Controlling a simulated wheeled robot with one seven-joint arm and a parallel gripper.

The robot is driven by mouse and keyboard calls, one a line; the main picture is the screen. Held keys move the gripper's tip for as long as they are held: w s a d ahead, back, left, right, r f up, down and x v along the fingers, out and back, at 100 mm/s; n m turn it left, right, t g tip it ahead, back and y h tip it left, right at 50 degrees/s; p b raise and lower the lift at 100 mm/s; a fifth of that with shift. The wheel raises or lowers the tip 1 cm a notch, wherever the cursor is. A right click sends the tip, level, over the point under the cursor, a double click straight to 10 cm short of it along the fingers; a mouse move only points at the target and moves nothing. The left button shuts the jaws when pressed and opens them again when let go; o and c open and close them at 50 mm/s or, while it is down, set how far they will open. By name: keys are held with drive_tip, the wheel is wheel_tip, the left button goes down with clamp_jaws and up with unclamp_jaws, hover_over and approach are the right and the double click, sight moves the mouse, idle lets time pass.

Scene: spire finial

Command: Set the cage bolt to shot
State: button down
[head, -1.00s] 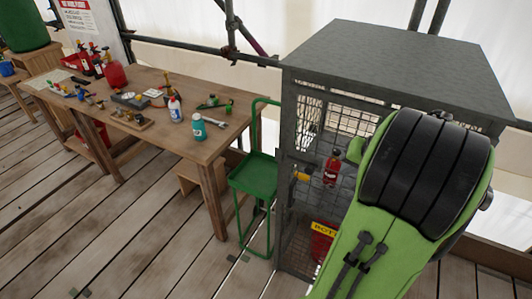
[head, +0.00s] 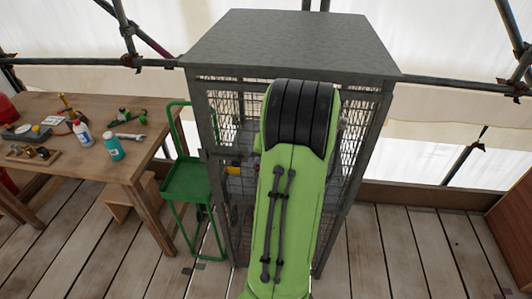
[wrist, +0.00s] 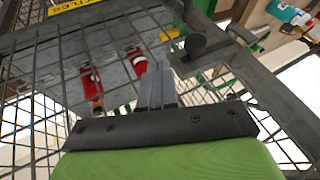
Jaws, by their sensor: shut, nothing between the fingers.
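The grey mesh cage (head: 300,45) stands in the middle of the head view, with my green arm across its front. In the wrist view, my gripper (wrist: 157,85) is shut and empty, its fingertips close to the cage mesh (wrist: 60,75). A dark bar with a rounded knob (wrist: 205,46), which looks like the cage bolt, lies just beyond and right of the fingertips, apparently apart from them. Whether it is shot or drawn I cannot tell. A yellow piece (wrist: 170,34) is beside it. In the head view my gripper is hidden behind my arm.
Red bottles (wrist: 90,82) show behind the mesh. A green trolley (head: 188,180) stands close left of the cage, then a wooden workbench (head: 90,165) with tools. Scaffold tubes (head: 440,82) run behind. Plank floor (head: 400,250) is clear to the right.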

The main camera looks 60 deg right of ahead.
sight(234, 159)
drive_tip(key=shift+w+a+f, duration=0.25)
drive_tip(key=shift+w+f, duration=0.05)
drive_tip(key=shift+w, duration=0.4)
drive_tip(key=shift+w+a+f, duration=0.2)
drive_tip(key=shift+w+f, duration=0.15)
drive_tip(key=shift+w, duration=0.3)
drive_tip(key=shift+w+a+f, duration=0.25)
drive_tip(key=shift+w+f, duration=0.05)
drive_tip(key=shift+w, duration=0.4)
drive_tip(key=w, duration=0.1)
drive_tip(key=w+a, duration=0.1)
drive_tip(key=w, duration=0.1)
drive_tip(key=shift+w+a, duration=0.3)
drive_tip(key=shift+r, duration=0.1)
